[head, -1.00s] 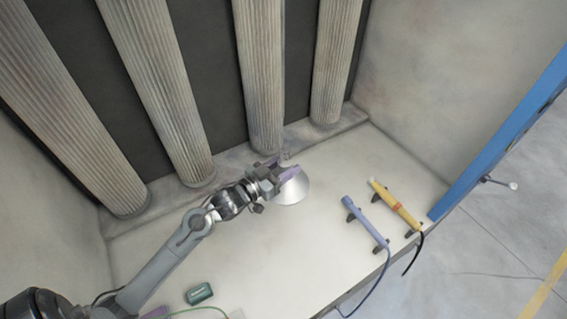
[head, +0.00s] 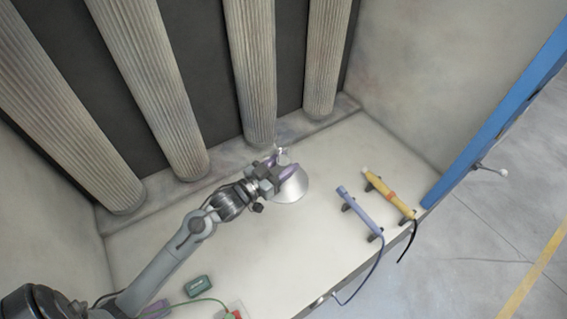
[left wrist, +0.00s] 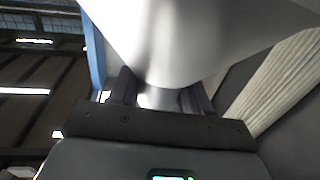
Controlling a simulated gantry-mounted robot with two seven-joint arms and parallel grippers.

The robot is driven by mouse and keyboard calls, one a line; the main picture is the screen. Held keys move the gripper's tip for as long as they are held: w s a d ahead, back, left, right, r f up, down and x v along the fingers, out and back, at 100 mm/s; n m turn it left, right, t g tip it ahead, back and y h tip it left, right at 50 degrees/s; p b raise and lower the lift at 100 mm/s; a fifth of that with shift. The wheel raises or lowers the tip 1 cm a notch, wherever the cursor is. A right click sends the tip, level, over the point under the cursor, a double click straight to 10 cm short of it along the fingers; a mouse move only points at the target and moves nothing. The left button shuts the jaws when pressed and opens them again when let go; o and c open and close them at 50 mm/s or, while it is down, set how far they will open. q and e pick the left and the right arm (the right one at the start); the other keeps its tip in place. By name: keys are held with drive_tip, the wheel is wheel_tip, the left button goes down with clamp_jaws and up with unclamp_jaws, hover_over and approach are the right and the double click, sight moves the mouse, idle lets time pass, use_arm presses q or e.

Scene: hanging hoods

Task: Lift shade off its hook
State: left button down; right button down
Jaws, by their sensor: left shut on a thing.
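The shade (head: 291,187) is a white-silver cone in the middle of the head view, above the pale work surface. My left gripper (head: 277,165) is shut on the shade near its narrow top. In the left wrist view the shade (left wrist: 200,35) fills the upper middle, with its narrow part between the two fingers (left wrist: 158,98). The hook is not clearly visible, so I cannot tell whether the shade still touches it. My right gripper is not in view.
A blue handheld tool (head: 359,212) and a yellow one (head: 390,192) rest on dark holders at the right, with cables. A small green box (head: 198,286) lies near the front. Ribbed columns (head: 250,75) stand behind. A blue post (head: 495,110) edges the right side.

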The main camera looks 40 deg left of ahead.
use_arm(q)
drive_tip(key=shift+d, duration=0.1)
drive_tip(key=s+d+p, duration=0.2)
drive_tip(key=s+d, duration=0.1)
drive_tip(key=d, duration=0.6)
drive_tip(key=shift+s+r, duration=0.15)
drive_tip(key=shift+r, duration=0.1)
drive_tip(key=shift+d, duration=0.1)
